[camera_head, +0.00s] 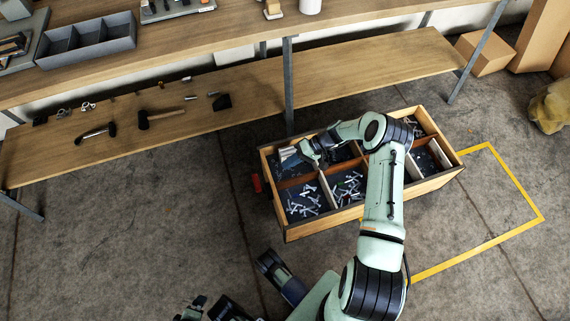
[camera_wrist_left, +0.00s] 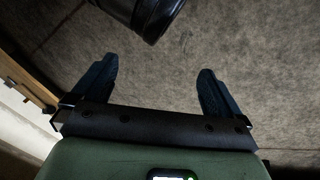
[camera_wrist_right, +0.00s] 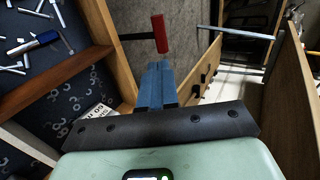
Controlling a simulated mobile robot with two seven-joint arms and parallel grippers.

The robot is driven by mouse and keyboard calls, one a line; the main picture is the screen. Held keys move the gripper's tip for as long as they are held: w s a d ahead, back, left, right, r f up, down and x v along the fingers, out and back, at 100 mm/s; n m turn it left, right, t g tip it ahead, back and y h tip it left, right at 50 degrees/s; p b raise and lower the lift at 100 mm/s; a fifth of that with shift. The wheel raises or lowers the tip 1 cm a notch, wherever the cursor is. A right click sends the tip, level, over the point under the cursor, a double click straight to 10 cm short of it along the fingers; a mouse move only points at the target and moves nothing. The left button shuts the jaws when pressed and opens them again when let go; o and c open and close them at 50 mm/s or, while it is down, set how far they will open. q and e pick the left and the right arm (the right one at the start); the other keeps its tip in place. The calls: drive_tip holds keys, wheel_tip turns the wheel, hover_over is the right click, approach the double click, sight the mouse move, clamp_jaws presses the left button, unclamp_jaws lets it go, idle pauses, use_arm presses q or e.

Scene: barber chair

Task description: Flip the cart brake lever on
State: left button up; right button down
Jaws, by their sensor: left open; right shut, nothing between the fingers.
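The brake lever shows as a red grip (camera_head: 257,183) at the left end of the wooden cart (camera_head: 330,223). In the right wrist view the red grip (camera_wrist_right: 160,33) sits on a dark rod, just beyond my fingertips; I cannot tell whether they touch. My right gripper (camera_head: 287,156) is shut and empty, over the cart's left end; its closed fingers also show in the right wrist view (camera_wrist_right: 156,78). My left gripper (camera_wrist_left: 158,85) is open and empty over bare floor, away from the lever. The lever's mount is not clearly visible.
The cart's compartments hold loose bolts (camera_head: 303,199) and other small hardware. A wooden bench (camera_head: 300,85) with hammers (camera_head: 163,117) on its lower shelf stands behind. Yellow tape (camera_head: 517,190) marks the floor at right. Floor left of the cart is clear.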

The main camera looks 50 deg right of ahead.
drive_tip(key=b, duration=0.1)
approach(258, 188)
drive_tip(key=w+d+f, duration=0.1)
drive_tip(key=w, duration=0.1)
use_arm(q)
drive_tip(key=shift+g, duration=0.5)
drive_tip(key=shift+s+a+f+b, duration=0.2)
drive_tip(key=shift+s+f, duration=0.15)
drive_tip(key=shift+f, duration=0.25)
drive_tip(key=shift+s+a+f+b, duration=0.15)
drive_tip(key=shift+s+f, duration=0.2)
drive_tip(key=shift+f, duration=0.3)
drive_tip(key=shift+s+a+f+b, duration=0.2)
drive_tip(key=shift+s+f, duration=0.15)
drive_tip(key=shift+f, duration=0.25)
use_arm(e)
drive_tip(key=shift+d+x, duration=0.2)
drive_tip(key=shift+x, duration=2.6)
use_arm(q)
drive_tip(key=shift+w+r, duration=0.1)
use_arm(e)
drive_tip(key=shift+w+f, duration=0.15)
drive_tip(key=shift+w, duration=0.05)
